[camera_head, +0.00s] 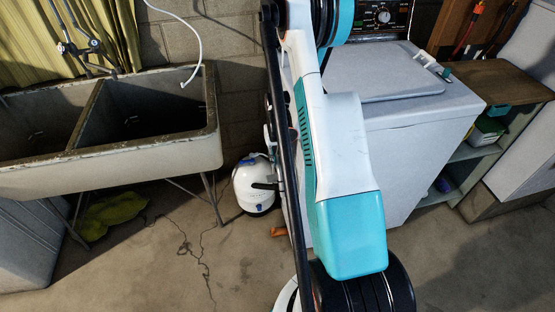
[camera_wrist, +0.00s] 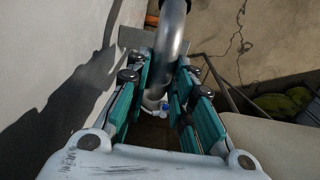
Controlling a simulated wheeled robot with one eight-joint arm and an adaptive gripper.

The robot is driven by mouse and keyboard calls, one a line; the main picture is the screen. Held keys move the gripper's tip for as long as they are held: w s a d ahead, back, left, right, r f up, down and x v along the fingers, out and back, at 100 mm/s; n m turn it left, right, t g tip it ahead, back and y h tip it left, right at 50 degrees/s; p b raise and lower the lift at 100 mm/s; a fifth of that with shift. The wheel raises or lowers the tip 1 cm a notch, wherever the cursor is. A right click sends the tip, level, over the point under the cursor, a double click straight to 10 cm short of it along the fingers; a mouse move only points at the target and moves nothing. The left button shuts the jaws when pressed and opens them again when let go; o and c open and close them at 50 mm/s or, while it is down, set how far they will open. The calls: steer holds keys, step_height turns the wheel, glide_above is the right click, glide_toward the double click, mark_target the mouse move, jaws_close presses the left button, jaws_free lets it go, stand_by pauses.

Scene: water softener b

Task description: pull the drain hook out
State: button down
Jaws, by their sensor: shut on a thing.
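In the wrist view, a smooth grey tube (camera_wrist: 172,42), which seems to be the drain hook, runs down from the top edge between the teal finger pads. My gripper (camera_wrist: 163,72) is shut on it, with one finger on each side. The tube's lower end is partly hidden between the fingers. A small white and blue part shows below the tube. In the head view my own arm hides most of the gripper and the hook, so I cannot tell how the hook sits there.
A double sink (camera_head: 150,140) stands at left with a thin white hose (camera_head: 199,40) above it. A white washer (camera_head: 425,130) is at right. A white tank (camera_head: 254,187) stands on the floor between them. Open shelves (camera_head: 485,140) are farther right. Floor in front of the sink is clear.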

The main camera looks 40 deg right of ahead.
step_height(320, 180, up, 14)
steer(key=p, duration=0.7)
steer(key=shift+r, duration=0.15)
stand_by(0.5)
